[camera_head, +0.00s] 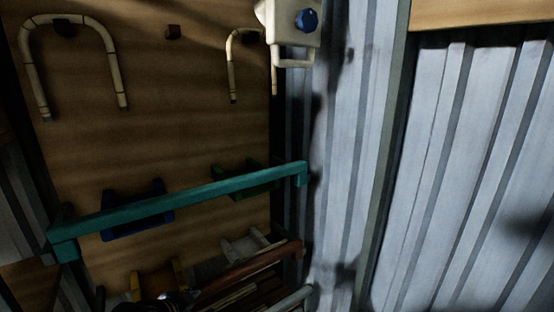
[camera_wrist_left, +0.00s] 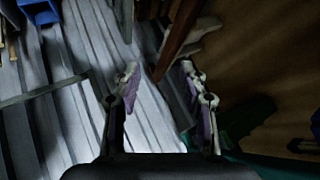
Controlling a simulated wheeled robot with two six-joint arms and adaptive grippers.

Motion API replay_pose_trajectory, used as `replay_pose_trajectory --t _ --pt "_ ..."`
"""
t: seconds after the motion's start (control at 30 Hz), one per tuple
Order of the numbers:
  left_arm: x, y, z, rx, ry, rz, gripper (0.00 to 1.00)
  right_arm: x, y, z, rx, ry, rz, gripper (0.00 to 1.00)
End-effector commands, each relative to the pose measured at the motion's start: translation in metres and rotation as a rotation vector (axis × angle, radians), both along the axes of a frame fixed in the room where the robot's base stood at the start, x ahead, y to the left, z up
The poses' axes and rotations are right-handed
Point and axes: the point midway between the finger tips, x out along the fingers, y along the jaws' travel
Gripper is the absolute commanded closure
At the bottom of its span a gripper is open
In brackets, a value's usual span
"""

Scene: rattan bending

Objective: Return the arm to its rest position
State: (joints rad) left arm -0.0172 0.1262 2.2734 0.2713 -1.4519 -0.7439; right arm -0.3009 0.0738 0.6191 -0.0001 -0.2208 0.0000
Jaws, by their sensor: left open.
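My left gripper (camera_wrist_left: 162,88) shows in the left wrist view with two purple-padded fingers spread wide. Nothing is between the fingertips; corrugated grey metal and part of a dark reddish bar (camera_wrist_left: 178,38) lie beyond them. My right gripper is in neither view.
Bent pale rattan canes (camera_head: 30,68) hang on a wooden board (camera_head: 165,90). A teal bar (camera_head: 180,202) crosses its lower part, with a reddish bar (camera_head: 245,268) below. Corrugated metal (camera_head: 470,150) fills the right. A blue bin (camera_wrist_left: 40,11) stands at upper left.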

Motion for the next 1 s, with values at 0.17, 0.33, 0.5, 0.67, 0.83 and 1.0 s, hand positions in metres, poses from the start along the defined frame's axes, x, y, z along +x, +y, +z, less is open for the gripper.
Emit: replay_pose_trajectory --t 0.17,0.33,0.5,0.67,0.83,1.0 --pt "-0.080 0.020 -0.070 -0.098 0.236 0.287 0.57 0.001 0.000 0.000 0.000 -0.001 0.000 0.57" --pt "-0.143 0.035 -0.106 -0.142 0.381 0.519 0.57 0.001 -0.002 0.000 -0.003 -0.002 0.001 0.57" --pt "-0.202 0.049 -0.128 -0.162 0.486 0.740 0.57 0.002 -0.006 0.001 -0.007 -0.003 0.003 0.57" --pt "-0.190 0.055 -0.189 -0.158 0.506 0.757 0.57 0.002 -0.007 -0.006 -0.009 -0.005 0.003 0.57" --pt "-0.187 0.061 -0.263 -0.151 0.531 0.766 0.57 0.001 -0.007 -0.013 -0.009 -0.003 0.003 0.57" --pt "-0.201 0.070 -0.360 -0.142 0.566 0.779 0.57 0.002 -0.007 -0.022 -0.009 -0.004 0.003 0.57"
